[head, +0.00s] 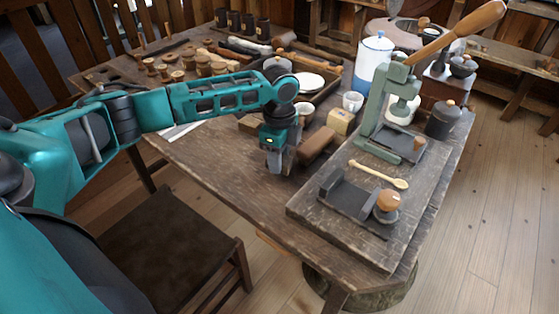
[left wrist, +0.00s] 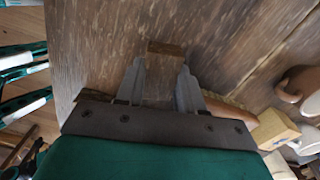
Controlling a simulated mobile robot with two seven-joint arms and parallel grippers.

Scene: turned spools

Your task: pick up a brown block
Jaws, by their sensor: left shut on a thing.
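My left gripper (head: 276,163) is over the near edge of the wooden table, fingers pointing down. In the left wrist view its two fingers (left wrist: 160,78) are closed on a small brown block (left wrist: 165,48), whose end sticks out past the fingertips. In the head view the held block is mostly hidden behind the fingers, and I cannot tell whether it touches the table. A longer reddish-brown block (head: 318,145) lies just right of the gripper. Another brown block (head: 251,124) lies behind and to the left. My right gripper is in neither view.
The table (head: 235,170) has bare room in front and left of the gripper. A pale yellow block (head: 341,122), a white cup (head: 352,101) and a tray with plates (head: 322,94) are behind. A green press (head: 385,130) and a board (head: 345,222) stand to the right.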

